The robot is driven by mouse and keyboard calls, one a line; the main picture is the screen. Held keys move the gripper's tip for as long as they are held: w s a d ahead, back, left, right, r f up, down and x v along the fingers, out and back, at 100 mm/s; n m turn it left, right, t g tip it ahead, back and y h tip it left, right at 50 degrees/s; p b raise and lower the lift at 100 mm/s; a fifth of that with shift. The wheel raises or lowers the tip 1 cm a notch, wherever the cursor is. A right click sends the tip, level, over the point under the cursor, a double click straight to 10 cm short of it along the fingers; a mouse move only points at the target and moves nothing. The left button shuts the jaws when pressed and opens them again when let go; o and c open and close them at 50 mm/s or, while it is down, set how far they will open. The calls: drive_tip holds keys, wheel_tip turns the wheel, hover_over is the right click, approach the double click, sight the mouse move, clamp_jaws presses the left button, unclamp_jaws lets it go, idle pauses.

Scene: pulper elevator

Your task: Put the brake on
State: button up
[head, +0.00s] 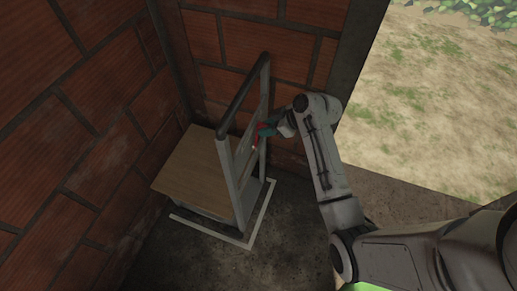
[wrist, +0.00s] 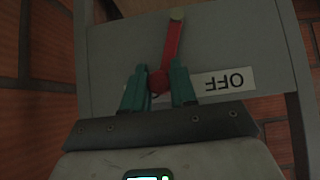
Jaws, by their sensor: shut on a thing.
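The brake is a red lever (wrist: 172,45) on a grey panel (wrist: 115,45) of the trolley. In the wrist view it runs from a pale round pivot (wrist: 177,13) at the top to a red knob (wrist: 158,82), leaning slightly. A white label reading OFF (wrist: 230,83), upside down in this view, is right of the knob. My gripper (wrist: 160,74) has its green fingers on either side of the knob and is shut on it. In the head view my gripper (head: 268,131) is at the trolley frame's right side; a little red shows there.
The trolley has a wooden top (head: 192,158) and a dark handlebar (head: 243,95). It stands in a brick corner within white floor lines (head: 205,231). Brick walls (head: 85,120) close the left and back. Dark floor is clear in front; open sandy ground (head: 440,100) lies right.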

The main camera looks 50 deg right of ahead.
drive_tip(key=shift+d, duration=0.1)
drive_tip(key=shift+w+d+f+b, duration=0.2)
drive_tip(key=shift+d+f+b, duration=0.15)
drive_tip(key=shift+d+b, duration=0.2)
drive_tip(key=shift+w+d+f+b, duration=0.2)
drive_tip(key=shift+d+f+b, duration=0.1)
drive_tip(key=shift+d+b, duration=0.2)
drive_tip(key=o, duration=0.7)
drive_tip(key=shift+f, duration=0.1)
